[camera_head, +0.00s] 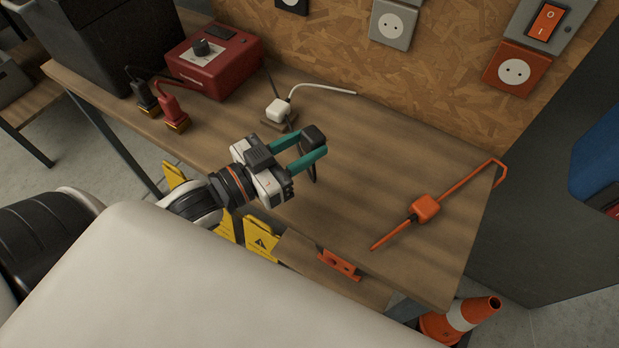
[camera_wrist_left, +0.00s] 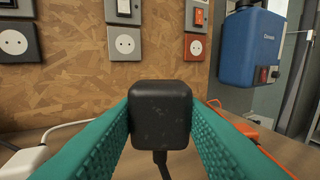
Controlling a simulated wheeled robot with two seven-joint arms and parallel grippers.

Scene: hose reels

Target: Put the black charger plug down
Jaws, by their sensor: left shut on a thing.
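The black charger plug (camera_head: 313,134) is held between the teal fingertips of my left gripper (camera_head: 306,150), above the wooden workbench (camera_head: 380,150). In the left wrist view the black plug (camera_wrist_left: 160,115) sits squarely between the two teal fingers, with its black cable hanging below it. In the head view the cable also hangs below the fingers. The gripper is shut on the plug. My right gripper does not show in either view.
A white plug (camera_head: 279,110) with a white cable lies behind the gripper. A red box (camera_head: 213,66) and two plugs stand at the left. An orange plug (camera_head: 425,207) with its cable lies at the right. Sockets (camera_head: 393,24) line the back wall. The bench middle is clear.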

